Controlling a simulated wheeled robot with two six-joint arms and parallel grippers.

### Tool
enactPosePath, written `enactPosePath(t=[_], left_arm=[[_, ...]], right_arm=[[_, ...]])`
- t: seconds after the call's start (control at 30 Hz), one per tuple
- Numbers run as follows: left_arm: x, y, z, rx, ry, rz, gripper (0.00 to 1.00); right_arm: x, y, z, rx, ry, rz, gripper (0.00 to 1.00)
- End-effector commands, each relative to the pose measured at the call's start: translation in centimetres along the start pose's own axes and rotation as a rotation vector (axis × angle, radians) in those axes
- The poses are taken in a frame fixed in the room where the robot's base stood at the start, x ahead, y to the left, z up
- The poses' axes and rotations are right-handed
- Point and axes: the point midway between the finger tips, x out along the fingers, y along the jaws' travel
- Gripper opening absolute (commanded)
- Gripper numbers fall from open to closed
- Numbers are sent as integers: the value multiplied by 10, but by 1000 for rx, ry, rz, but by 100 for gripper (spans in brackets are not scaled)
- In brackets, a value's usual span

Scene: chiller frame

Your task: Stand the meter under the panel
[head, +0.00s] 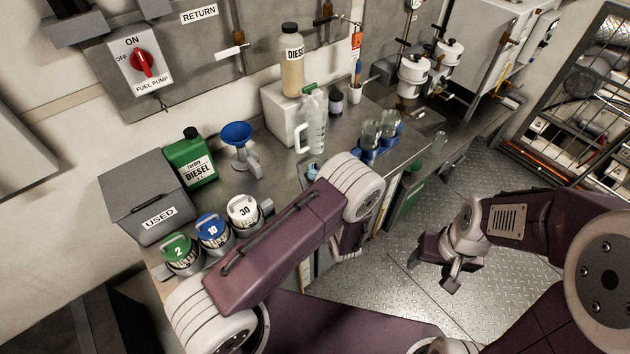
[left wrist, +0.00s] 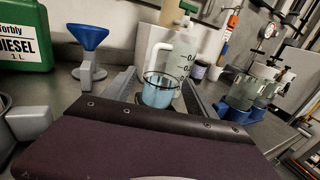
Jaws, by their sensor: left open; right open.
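A grey wall panel (head: 195,75) carries a red FUEL PUMP switch (head: 143,63) and a RETURN label above the counter. I cannot pick out with certainty which thing is the meter. My left gripper (left wrist: 160,78) is open, its two grey fingers either side of a small clear beaker (left wrist: 159,91) of pale blue liquid; I cannot tell whether they touch it. The beaker also shows in the head view (head: 314,170), where my left arm mostly hides the gripper. My right gripper (head: 432,272) is open and empty over the floor, away from the counter.
A graduated jug (head: 316,125) stands close behind the beaker. A diesel bottle (head: 291,62) stands on a white block (head: 283,115). A blue rack of jars (head: 372,152), blue funnel (head: 238,135), green can (head: 190,160), USED bin (head: 150,195) and numbered containers (head: 212,231) crowd the counter.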

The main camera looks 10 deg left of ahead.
Motion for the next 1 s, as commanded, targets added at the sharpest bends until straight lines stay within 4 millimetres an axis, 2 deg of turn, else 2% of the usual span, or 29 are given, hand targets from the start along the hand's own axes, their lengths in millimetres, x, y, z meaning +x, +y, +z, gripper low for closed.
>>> enactPosePath(t=[0.23, 0.27, 0.4, 0.5, 0.83, 0.93, 1.0], left_arm=[[5, 0, -1, 1, 0, -1, 66], [5, 0, -1, 1, 0, -1, 63], [5, 0, 0, 1, 0, -1, 24], [5, 0, 0, 0, 1, -1, 0], [5, 0, 1, 0, 0, 0, 0], [4, -4, 13, -3, -1, 1, 0], [2, -9, 29, -4, -2, 7, 0]], right_arm=[[0, 0, 0, 0, 0, 0, 62], [0, 0, 0, 0, 0, 0, 62], [0, 0, 0, 0, 0, 0, 62], [0, 0, 0, 0, 0, 0, 62], [-2, 0, 0, 0, 0, 0, 62], [-10, 0, -1, 0, 0, 0, 62], [-22, 0, -2, 0, 0, 0, 62]])
